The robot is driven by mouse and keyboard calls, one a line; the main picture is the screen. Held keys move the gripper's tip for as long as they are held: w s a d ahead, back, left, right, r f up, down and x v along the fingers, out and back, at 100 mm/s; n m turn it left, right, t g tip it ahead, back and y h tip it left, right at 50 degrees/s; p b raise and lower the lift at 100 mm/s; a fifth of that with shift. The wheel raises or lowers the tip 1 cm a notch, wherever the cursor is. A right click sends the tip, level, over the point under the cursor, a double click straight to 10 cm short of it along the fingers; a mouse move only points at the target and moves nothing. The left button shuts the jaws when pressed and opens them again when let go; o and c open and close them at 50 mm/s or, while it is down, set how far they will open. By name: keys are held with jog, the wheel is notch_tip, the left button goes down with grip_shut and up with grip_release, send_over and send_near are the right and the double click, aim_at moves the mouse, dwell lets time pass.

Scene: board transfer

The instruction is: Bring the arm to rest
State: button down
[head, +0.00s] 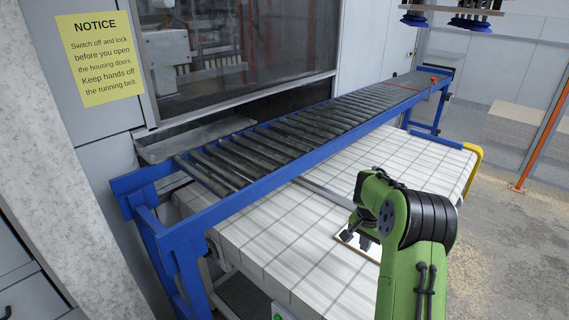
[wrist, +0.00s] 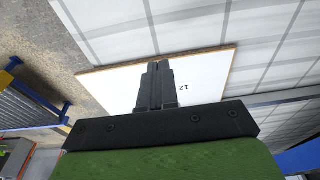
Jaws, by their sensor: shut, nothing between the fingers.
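My green arm reaches over the white gridded table in the head view. My gripper (head: 362,234) is dark and points down over the table's near right part, partly hidden by the arm. In the wrist view my gripper (wrist: 157,66) has its two fingers together, with nothing between them. Behind the fingers lies a white board (wrist: 211,72) with a brown edge and the number 12 on it. Only a corner of this board (head: 371,252) shows in the head view, since my arm hides most of it. I cannot tell how far the fingertips are from it.
A blue roller conveyor (head: 290,132) runs along the far side of the white table (head: 270,238). Behind it stands a machine housing with a window and a yellow notice (head: 100,55). Blue suction cups (head: 470,22) hang at top right. Grey floor (head: 510,260) is open at right.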

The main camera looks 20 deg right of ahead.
jog(key=s+a+r+n+t, duration=0.1)
jog(key=s+a+r+n, duration=0.25)
jog(key=a+r, duration=0.4)
jog(key=s+a+r+n+t, duration=0.1)
jog(key=s+a+r+n, duration=0.1)
jog(key=s+a+r, duration=0.35)
jog(key=s+a+r+n+t+y, duration=0.1)
jog(key=s+a+r+n, duration=0.1)
jog(key=s+a, duration=0.3)
jog(key=s+a+r+n+t, duration=0.1)
jog(key=s+a+n, duration=0.3)
jog(key=s, duration=0.9)
jog(key=a+r, duration=0.1)
jog(key=a, duration=0.1)
jog(key=shift+s+a+t+y, duration=0.15)
jog(key=shift+a+t+y, duration=0.15)
jog(key=shift+y, duration=0.1)
